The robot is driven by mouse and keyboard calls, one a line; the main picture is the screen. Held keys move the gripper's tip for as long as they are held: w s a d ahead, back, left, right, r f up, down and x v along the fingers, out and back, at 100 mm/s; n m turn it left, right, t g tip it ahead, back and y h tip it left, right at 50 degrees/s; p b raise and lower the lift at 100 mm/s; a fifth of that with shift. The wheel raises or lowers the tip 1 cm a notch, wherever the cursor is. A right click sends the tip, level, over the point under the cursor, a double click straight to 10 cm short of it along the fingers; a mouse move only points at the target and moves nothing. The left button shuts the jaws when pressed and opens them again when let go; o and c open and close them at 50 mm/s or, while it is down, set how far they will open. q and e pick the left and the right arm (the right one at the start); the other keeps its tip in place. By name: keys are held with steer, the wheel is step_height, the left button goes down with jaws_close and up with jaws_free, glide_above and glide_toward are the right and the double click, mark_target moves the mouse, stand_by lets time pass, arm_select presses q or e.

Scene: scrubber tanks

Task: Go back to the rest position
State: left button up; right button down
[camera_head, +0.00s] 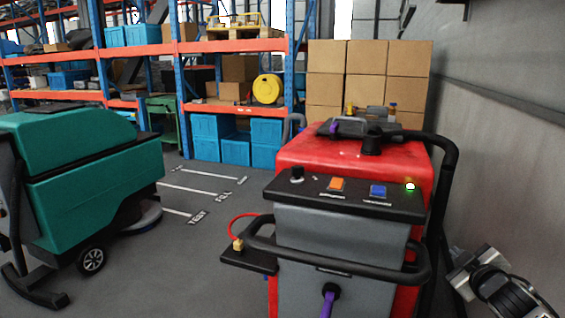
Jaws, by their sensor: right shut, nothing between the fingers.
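My right gripper (468,268) is at the lower right edge of the head view. It is shut and empty, beside the red and grey scrubber (300,158) and apart from it. My left gripper is not in view. The scrubber has a black control panel (345,203) with a black knob (297,174), an orange button (336,185), a blue button (378,190) and a lit green lamp (410,186). A black handle bar (330,262) runs across its front. A purple-handled part (328,300) shows low on its grey front.
A teal scrubber (90,195) stands at the left. Floor markings (197,217) lie between the machines on open grey floor. Shelving (185,90) with blue bins and stacked cardboard boxes (366,70) stand behind. A grey wall (510,150) closes off the right side.

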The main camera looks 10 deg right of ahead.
steer(key=s+a+f+g+y, duration=0.1)
steer(key=s+a+f+y, duration=0.1)
steer(key=s+a+f, duration=0.45)
steer(key=s+a+f+g+y, duration=0.15)
steer(key=s+a+f, duration=0.25)
steer(key=a+f, duration=0.55)
steer(key=s+a+f+m+g+y, duration=0.2)
steer(key=s+a+f+m+y, duration=0.1)
steer(key=s+a, duration=1.2)
steer(key=a, duration=0.2)
steer(key=shift+a+f, duration=0.4)
